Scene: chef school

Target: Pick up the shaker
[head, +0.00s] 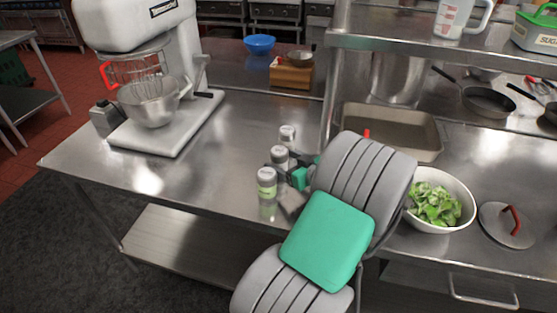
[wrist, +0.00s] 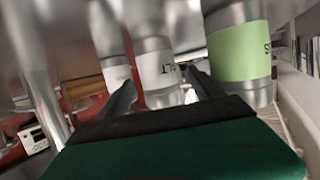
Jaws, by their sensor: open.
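Three metal shakers stand in a row on the steel table in the head view: a far one (head: 287,134), a middle one (head: 280,156) and a near one with a green label (head: 267,184). My gripper (head: 279,167) is open at the middle shaker, partly hidden by my arm. In the wrist view the middle shaker (wrist: 157,68), with a white lettered label, appears between the open fingertips (wrist: 160,77). Contact cannot be told. The green-labelled shaker (wrist: 238,50) is just right of the fingers, and the far shaker (wrist: 114,68) is on the left.
A stand mixer (head: 150,80) with a steel bowl stands on the left of the table (head: 225,135). A baking tray (head: 390,132), a bowl of greens (head: 437,203) and a lid (head: 506,226) are on the right. The table between mixer and shakers is clear.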

